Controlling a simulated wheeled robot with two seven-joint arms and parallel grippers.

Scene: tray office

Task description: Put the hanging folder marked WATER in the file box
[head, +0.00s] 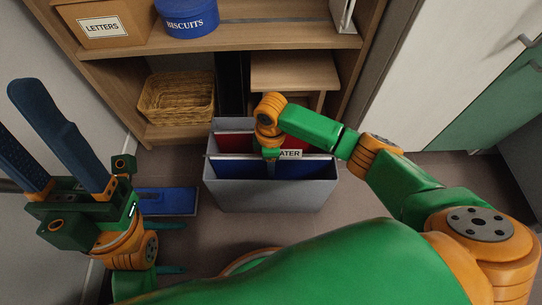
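The grey file box (262,200) stands on the floor in front of the shelf. Red folders show in its rear part and blue ones in front. The folder marked WATER (302,168) is blue, with a white label reading "ATER", its first letter covered by my gripper. It is in the box, its top edge near the rim. My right gripper (271,163) points down at the folder's top edge beside the label; its fingers are narrow and partly hidden, so its grip is unclear. My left gripper (40,145) is raised at the far left, open and empty.
A wooden shelf behind holds a LETTERS box (102,24), a blue BISCUITS tin (187,20) and a wicker basket (177,97). A wooden stool-like piece (294,72) stands behind the box. A flat blue object (168,201) lies on the floor left of the box.

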